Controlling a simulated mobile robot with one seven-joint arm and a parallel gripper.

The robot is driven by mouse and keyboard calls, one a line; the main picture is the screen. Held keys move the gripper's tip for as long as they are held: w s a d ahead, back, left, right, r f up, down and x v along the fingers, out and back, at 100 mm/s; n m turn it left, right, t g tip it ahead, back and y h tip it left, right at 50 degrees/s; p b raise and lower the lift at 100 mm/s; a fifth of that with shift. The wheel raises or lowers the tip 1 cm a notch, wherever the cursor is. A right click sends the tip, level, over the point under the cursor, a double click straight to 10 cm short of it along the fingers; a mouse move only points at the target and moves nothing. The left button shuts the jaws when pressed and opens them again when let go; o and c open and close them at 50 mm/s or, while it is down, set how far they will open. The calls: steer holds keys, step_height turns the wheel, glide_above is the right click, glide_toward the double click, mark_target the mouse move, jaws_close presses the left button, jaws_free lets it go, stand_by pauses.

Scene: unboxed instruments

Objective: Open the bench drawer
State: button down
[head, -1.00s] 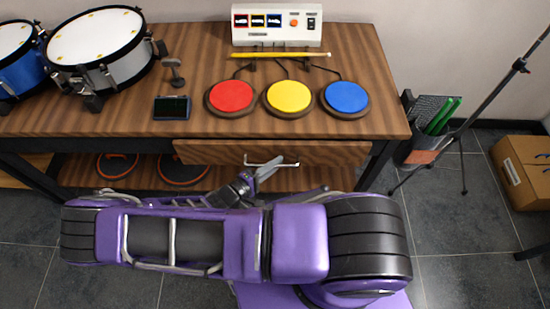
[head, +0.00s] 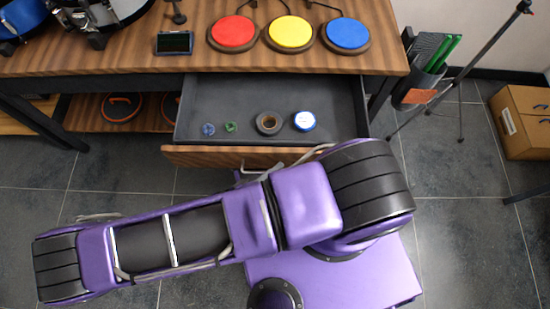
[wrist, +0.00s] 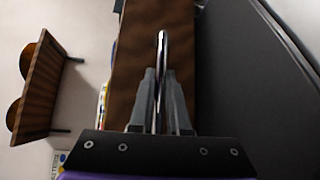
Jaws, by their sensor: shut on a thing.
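The bench drawer (head: 190,110) is pulled out from under the wooden bench top, and its dark grey inside shows in the head view. Its wooden front (head: 205,156) faces my arm. The metal bar handle shows in the wrist view (wrist: 162,50), running between the two fingers of my gripper (wrist: 160,90), which is shut on it. In the head view my arm covers the gripper and part of the drawer front.
In the drawer lie a tape roll (head: 269,123), a blue and white round item (head: 304,121) and two small coils (head: 231,127). Coloured pads (head: 290,33) sit on the bench (head: 120,62). A tripod stand (head: 460,78) and a cardboard box (head: 525,120) stand at the right.

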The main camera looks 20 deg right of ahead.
steer(key=shift+s+a, duration=0.2)
steer(key=shift+s, duration=0.4)
steer(key=shift+s+a, duration=0.2)
steer(key=shift+s, duration=0.35)
steer(key=c, duration=0.9)
jaws_free()
steer(key=v, duration=1.7)
steer(key=shift+s+a, duration=0.2)
steer(key=shift+r, duration=0.1)
